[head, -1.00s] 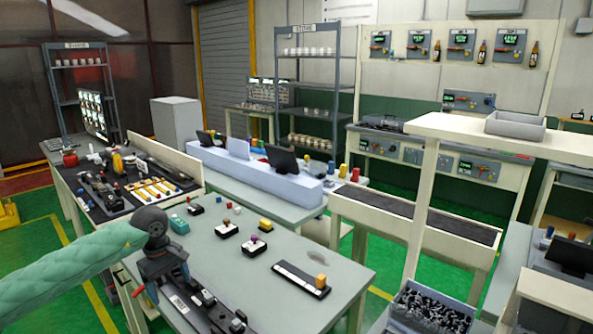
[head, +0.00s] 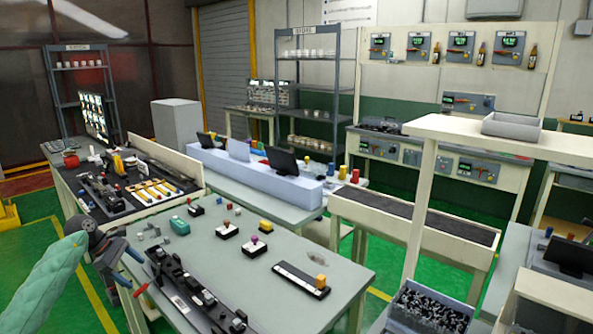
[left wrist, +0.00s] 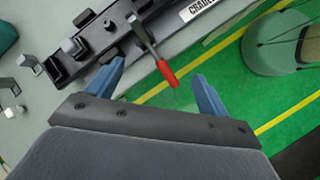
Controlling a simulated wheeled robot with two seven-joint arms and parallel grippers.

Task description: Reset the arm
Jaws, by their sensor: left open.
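My left gripper (head: 128,270) is open and empty at the left edge of the front grey table. Its blue fingers (left wrist: 158,78) show apart in the left wrist view. The long black cradle fixture (head: 190,288) lies on that table, to the right of the gripper. In the left wrist view the cradle (left wrist: 108,38) lies beyond the fingertips, with part of a "CRADLE" label in sight. A lever with a red handle (left wrist: 165,73) sticks out from it; the handle appears between the fingers, but contact cannot be told. My right gripper is not in view.
The front grey table (head: 215,262) also holds small black blocks with coloured knobs and a black-and-white strip (head: 300,280). A dark table with yellow bars (head: 155,190) stands behind at left. Green floor (head: 40,210) is open to the left.

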